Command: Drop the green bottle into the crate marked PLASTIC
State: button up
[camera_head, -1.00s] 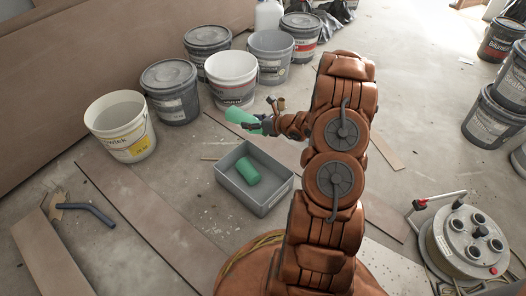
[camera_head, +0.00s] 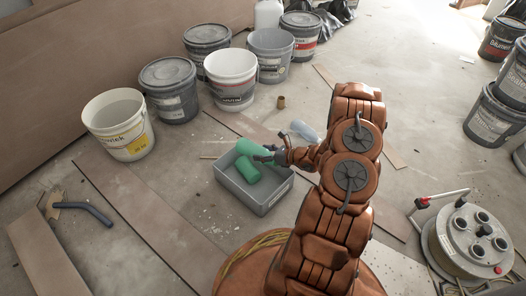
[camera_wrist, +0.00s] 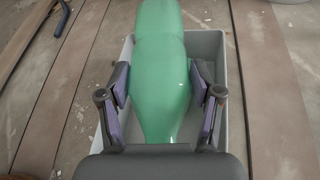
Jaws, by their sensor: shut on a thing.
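The green bottle (camera_head: 252,147) is held by my gripper (camera_head: 264,154) over the grey crate (camera_head: 238,194). In the wrist view the bottle (camera_wrist: 163,50) lies lengthwise between both fingers, which are shut on it at its sides. My gripper (camera_wrist: 164,88) hides no part of its middle there. The crate's rim (camera_wrist: 224,70) shows below and around the bottle. Another green object (camera_head: 240,170) lies inside the crate. I can read no marking on the crate. The exact gap between bottle and crate cannot be told.
A clear bottle (camera_head: 302,130) and a small brown object (camera_head: 281,102) lie on the floor behind the crate. Several buckets stand at the back, including a white one (camera_head: 232,92). A cable reel (camera_head: 470,240) is at right. Boards (camera_head: 150,215) lie left of the crate.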

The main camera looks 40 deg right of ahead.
jog(key=shift+f+b, duration=0.6)
jog(key=shift+f, duration=0.9)
jog(key=o, duration=1.1)
jog(key=v, duration=1.2)
jog(key=shift+r, duration=0.1)
